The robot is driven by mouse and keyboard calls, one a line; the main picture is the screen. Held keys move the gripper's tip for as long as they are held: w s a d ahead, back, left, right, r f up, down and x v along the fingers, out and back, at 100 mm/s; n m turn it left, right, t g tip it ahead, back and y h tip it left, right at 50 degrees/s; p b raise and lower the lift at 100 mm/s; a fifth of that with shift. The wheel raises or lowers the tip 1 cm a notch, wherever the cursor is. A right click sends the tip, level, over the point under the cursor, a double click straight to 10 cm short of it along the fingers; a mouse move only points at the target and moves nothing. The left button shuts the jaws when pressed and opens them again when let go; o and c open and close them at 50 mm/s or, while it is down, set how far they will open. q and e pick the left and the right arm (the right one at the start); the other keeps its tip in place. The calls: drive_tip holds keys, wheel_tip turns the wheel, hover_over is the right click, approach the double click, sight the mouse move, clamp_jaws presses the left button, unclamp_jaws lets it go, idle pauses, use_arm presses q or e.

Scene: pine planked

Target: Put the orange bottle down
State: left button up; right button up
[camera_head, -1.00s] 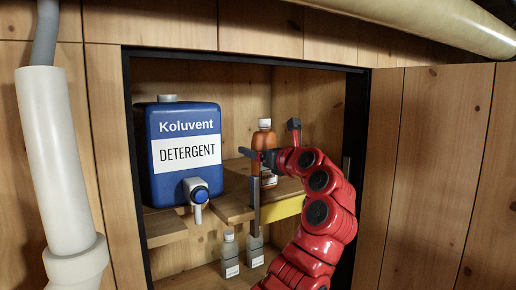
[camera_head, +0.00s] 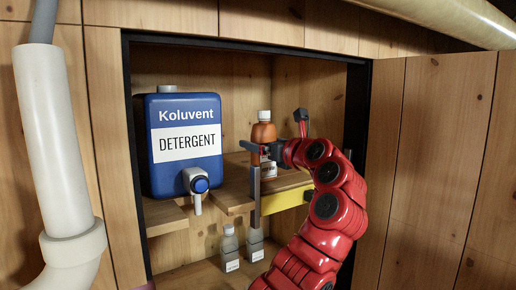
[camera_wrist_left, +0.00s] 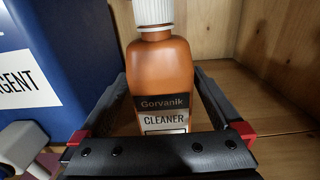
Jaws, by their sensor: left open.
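The orange bottle (camera_head: 263,133) with a white cap stands upright on the wooden cabinet shelf, right of the blue detergent container. In the left wrist view the orange bottle (camera_wrist_left: 162,75) fills the middle, its label reading Gorvanik CLEANER. My left gripper (camera_head: 274,142) is open, with its fingers on either side of the bottle. In the left wrist view, gaps show between the bottle and both fingers of the left gripper (camera_wrist_left: 160,78). The front crossbar of the gripper hides the bottle's base there. My right gripper is not in view.
The blue detergent container (camera_head: 182,172) with a tap stands close left of the bottle. Two small grey bottles, one left (camera_head: 229,250) and one right (camera_head: 255,246), stand on the lower shelf. The cabinet frame (camera_head: 357,115) bounds the right side.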

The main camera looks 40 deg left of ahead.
use_arm(q)
drive_tip(key=b+v, duration=0.2)
drive_tip(key=v, duration=0.1)
drive_tip(key=b+v, duration=0.1)
drive_tip(key=v, duration=0.1)
drive_tip(key=shift+d+f, duration=0.15)
drive_tip(key=shift+f, duration=0.1)
drive_tip(key=v, duration=0.4)
drive_tip(key=shift+s+d+r, duration=0.1)
drive_tip(key=shift+d+r, duration=0.15)
drive_tip(key=shift+a, duration=0.1)
